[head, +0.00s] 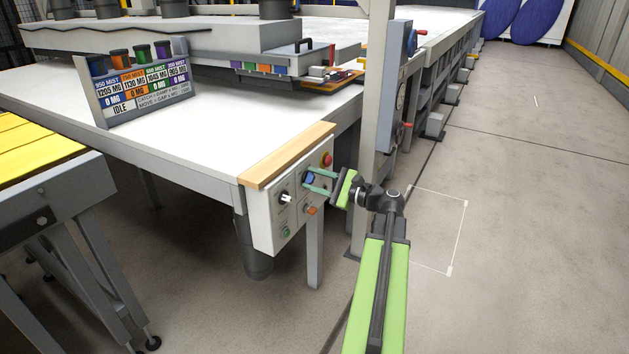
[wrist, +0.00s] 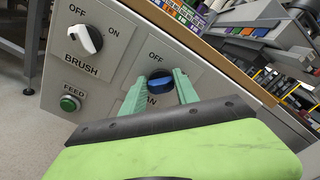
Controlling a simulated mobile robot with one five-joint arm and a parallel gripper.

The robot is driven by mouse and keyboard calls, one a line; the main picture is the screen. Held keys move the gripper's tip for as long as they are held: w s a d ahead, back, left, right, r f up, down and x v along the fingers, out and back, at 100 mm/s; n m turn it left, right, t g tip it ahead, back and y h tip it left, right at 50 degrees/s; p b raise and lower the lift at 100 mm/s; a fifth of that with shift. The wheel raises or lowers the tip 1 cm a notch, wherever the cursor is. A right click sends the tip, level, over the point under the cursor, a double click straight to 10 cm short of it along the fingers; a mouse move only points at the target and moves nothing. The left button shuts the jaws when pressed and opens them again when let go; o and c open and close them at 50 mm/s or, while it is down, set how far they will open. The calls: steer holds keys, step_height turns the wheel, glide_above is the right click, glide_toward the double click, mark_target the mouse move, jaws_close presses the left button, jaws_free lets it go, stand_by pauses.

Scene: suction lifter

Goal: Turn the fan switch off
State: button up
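The fan switch is a blue knob (head: 309,179) on a grey-white control panel (head: 262,222). In the wrist view the blue knob (wrist: 160,83) sits under an OFF label, with the lettering below it partly hidden by a finger. My gripper (head: 309,180) reaches the panel from the right. In the wrist view its two green fingers (wrist: 161,85) stand apart on either side of the knob, with small gaps seeming to show. Whether either finger touches the knob is hard to tell. The knob's exact pointing direction is partly hidden.
A white BRUSH switch (wrist: 85,40) is left of the fan knob, with a green FEED button (wrist: 70,103) below it. A red button (head: 326,160) and an orange knob (head: 310,210) are also close by. A wooden ledge (head: 288,156) tops the panel. Open floor lies right.

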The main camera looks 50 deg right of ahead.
jaws_close()
steer(key=shift+n, duration=0.4)
steer(key=n, duration=0.2)
steer(key=shift+a+f+n, duration=0.1)
steer(key=shift+f+n, duration=0.05)
steer(key=shift+n, duration=0.25)
steer(key=n, duration=0.4)
steer(key=shift+s+f+n, duration=0.1)
steer(key=shift+f+n, duration=0.05)
steer(key=shift+n, duration=0.15)
steer(key=n, duration=0.5)
steer(key=shift+f+b, duration=0.15)
steer(key=shift+b, duration=0.25)
steer(key=n, duration=0.4)
steer(key=shift+f, duration=0.1)
steer(key=shift+n, duration=0.5)
